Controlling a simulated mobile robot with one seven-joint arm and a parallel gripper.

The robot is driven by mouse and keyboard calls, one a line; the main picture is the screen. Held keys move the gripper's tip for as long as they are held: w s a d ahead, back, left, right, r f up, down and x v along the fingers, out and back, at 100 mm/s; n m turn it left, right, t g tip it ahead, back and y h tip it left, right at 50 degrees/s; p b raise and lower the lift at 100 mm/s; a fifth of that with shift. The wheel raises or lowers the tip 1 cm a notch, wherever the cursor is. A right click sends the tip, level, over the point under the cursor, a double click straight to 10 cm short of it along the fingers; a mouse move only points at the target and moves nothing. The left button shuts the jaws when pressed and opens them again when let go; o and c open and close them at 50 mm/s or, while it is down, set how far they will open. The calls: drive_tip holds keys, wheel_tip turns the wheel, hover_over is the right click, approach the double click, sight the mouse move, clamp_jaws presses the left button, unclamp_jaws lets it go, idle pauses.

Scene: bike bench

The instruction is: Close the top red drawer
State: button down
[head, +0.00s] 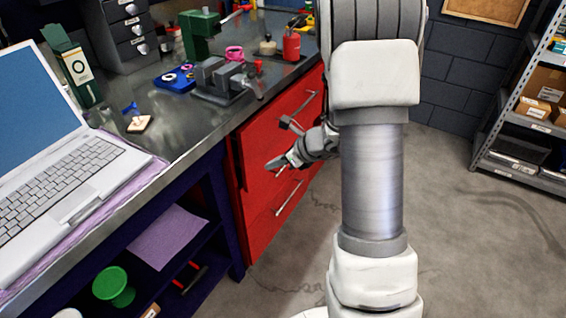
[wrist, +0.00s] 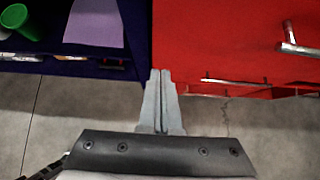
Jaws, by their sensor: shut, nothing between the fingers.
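The top red drawer (head: 272,122) is the upper front of the red cabinet under the bench, with a metal bar handle (head: 298,110). Its red front also shows in the wrist view (wrist: 220,35), with a handle (wrist: 296,40) at right. I cannot tell how far the drawer stands out. My gripper (head: 275,164) is in front of the cabinet, below the top handle, its fingers pointing left. In the wrist view its fingers (wrist: 160,73) are together and empty, near the cabinet's left edge. I cannot tell whether they touch the red front. My arm hides part of the cabinet's right side.
A lower red drawer (head: 262,215) has its own handle (head: 289,198). The metal bench top (head: 185,130) carries a laptop (head: 60,170) and a vise (head: 222,80). A dark blue shelf unit (head: 215,215) stands left of the cabinet. The floor (head: 470,230) at right is clear, before a shelf rack (head: 510,125).

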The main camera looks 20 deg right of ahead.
sight(247, 154)
drive_tip(key=shift+w+a+f+b, duration=0.1)
drive_tip(key=shift+w+a+f, duration=0.2)
drive_tip(key=shift+w+a, duration=0.4)
drive_tip(key=shift+w+a+f+b, duration=0.15)
drive_tip(key=shift+w+a+f, duration=0.25)
drive_tip(key=shift+w, duration=0.45)
drive_tip(key=shift+w+a+f+b, duration=0.1)
drive_tip(key=shift+w+a+f, duration=0.1)
drive_tip(key=shift+w+a, duration=0.55)
drive_tip(key=w+a, duration=0.2)
drive_tip(key=w, duration=0.1)
drive_tip(key=shift+w+a, duration=0.1)
drive_tip(key=shift+a, duration=0.15)
drive_tip(key=shift+r, duration=0.15)
drive_tip(key=shift+a, duration=0.1)
